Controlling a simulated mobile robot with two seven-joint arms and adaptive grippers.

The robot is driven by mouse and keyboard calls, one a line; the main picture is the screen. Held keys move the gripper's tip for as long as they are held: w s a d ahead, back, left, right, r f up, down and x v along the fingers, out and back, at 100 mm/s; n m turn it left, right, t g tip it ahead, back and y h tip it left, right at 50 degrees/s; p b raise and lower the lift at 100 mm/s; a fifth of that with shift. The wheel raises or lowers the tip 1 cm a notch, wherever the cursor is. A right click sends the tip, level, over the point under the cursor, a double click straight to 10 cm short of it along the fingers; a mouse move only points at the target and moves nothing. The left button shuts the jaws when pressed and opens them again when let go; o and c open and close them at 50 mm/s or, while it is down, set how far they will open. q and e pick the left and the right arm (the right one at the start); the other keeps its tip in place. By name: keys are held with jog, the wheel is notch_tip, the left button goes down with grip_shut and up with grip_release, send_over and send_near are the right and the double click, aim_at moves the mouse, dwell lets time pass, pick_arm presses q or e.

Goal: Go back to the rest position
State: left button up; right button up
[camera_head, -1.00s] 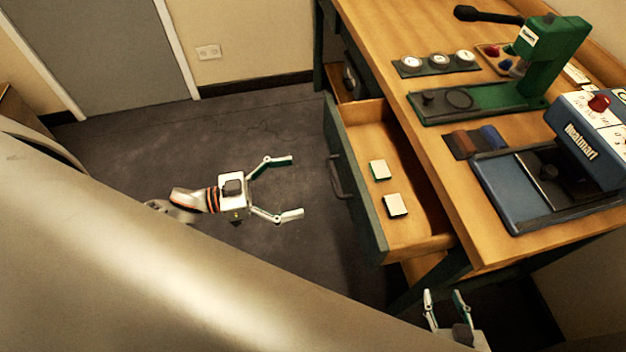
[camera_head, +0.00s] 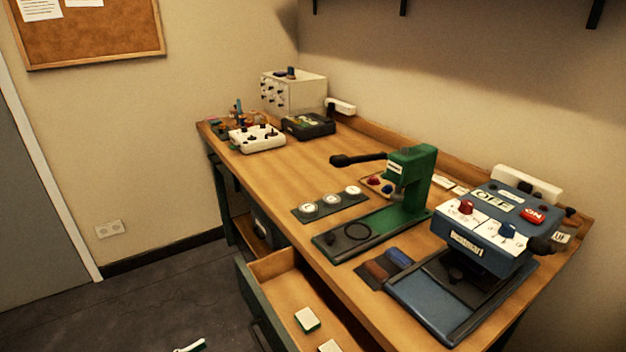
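One finger of my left gripper (camera_head: 190,346) shows at the bottom edge, over the dark floor and left of the open drawer. The rest of this gripper is cut off by the frame, so its opening does not show. My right gripper is out of view. The drawer (camera_head: 286,267) of the workbench (camera_head: 295,175) is pulled out. Inside it lie a white block with a green side (camera_head: 307,319) and a second white block (camera_head: 329,346), partly cut off.
The bench holds a green press (camera_head: 408,185), a blue machine (camera_head: 485,235) with red and blue knobs, three round gauges (camera_head: 331,204), a white control box (camera_head: 257,138) and a beige cabinet (camera_head: 293,92). A grey door (camera_head: 35,200) stands at left. Floor (camera_head: 130,310) left of the drawer is clear.

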pick_arm(q)
jog(key=s+d+f+n+g+y, duration=0.1)
jog(key=s+d+f+n+y, duration=0.2)
jog(key=f+y, duration=0.7)
jog(key=s+f+n, duration=0.1)
jog(key=s+n, duration=0.1)
jog(key=s, duration=0.2)
jog(key=shift+s+f+g, duration=0.3)
jog(key=shift+s+g, duration=0.1)
dwell(1.3)
